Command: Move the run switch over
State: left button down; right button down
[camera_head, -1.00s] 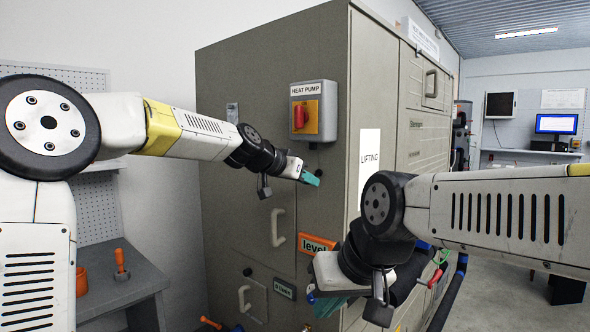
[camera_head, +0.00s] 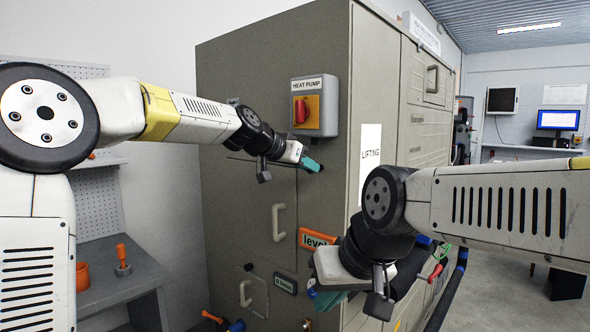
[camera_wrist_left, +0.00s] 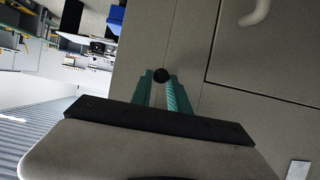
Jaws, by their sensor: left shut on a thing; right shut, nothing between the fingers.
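A grey HEAT PUMP box (camera_head: 328,105) with a red rotary handle (camera_head: 300,112) on a yellow plate is on the cabinet front. The red handle stands upright. My left gripper (camera_head: 313,165) is at the cabinet face just below this box, clear of the red handle. In the left wrist view, a small round black knob (camera_wrist_left: 161,75) sits between its teal fingertips, and the gripper is shut on it. I cannot tell from a label whether this knob is the run switch. My right gripper (camera_head: 332,300) is low by the cabinet's front corner, shut and empty, partly hidden by its wrist.
The tall cabinet (camera_head: 240,95) fills the middle. A pale handle (camera_head: 278,222) and an orange "level" label (camera_head: 317,238) are below my left gripper. A workbench (camera_head: 120,290) with orange items stands at the left. Open floor lies at the far right.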

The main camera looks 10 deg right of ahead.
pick_arm(q)
jog(key=shift+r, duration=0.2)
jog(key=shift+w+r, duration=0.1)
jog(key=shift+r, duration=0.55)
jog(key=shift+d+r, duration=0.1)
jog(key=shift+w+d+r, duration=0.1)
jog(key=shift+r, duration=0.3)
jog(key=c, duration=1.2)
grip_release()
jog(key=shift+f, duration=0.1)
